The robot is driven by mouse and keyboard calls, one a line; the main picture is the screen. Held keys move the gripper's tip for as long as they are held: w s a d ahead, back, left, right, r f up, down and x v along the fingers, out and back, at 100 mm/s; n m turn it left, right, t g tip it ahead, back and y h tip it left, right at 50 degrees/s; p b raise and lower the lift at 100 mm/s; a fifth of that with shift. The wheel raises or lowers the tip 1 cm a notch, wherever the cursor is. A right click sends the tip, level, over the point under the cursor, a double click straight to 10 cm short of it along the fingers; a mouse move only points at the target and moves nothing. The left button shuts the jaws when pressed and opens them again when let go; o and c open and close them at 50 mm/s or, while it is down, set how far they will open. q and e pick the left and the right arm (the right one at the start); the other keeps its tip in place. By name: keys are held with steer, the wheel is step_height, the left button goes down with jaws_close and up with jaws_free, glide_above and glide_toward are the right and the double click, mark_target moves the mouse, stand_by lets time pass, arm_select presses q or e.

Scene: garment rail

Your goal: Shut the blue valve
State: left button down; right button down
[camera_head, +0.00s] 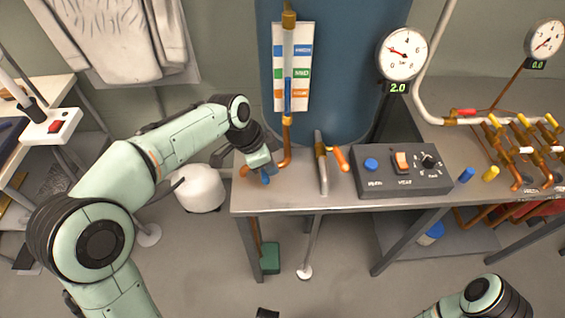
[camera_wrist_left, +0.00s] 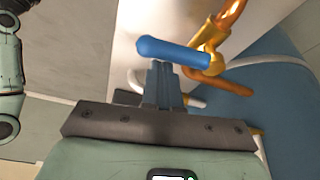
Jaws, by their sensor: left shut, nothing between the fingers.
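The blue valve handle (camera_wrist_left: 172,50) shows in the left wrist view as a rounded bar, its right end on a brass valve body (camera_wrist_left: 214,45). My left gripper (camera_wrist_left: 160,68) is shut and empty, its fingertips right at the handle's near side; I cannot tell whether they touch. In the head view my left gripper (camera_head: 262,165) is over the bench's left front corner by the copper pipe (camera_head: 286,150) and hides most of the valve. My right gripper is out of view; only part of that arm shows at bottom right.
An orange-handled valve (camera_head: 340,158) on a grey pipe stands just right. Behind is a blue tank (camera_head: 340,60) with a level tube (camera_head: 288,85). A gauge (camera_head: 403,53) reads 2.0 above a control box (camera_head: 400,175). A manifold (camera_head: 520,140) with several valves is at right.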

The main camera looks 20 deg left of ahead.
arm_select(q)
steer(key=shift+s+a, duration=0.25)
steer(key=shift+a, duration=0.15)
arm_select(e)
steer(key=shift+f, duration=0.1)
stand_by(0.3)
arm_select(q)
steer(key=shift+d, duration=0.1)
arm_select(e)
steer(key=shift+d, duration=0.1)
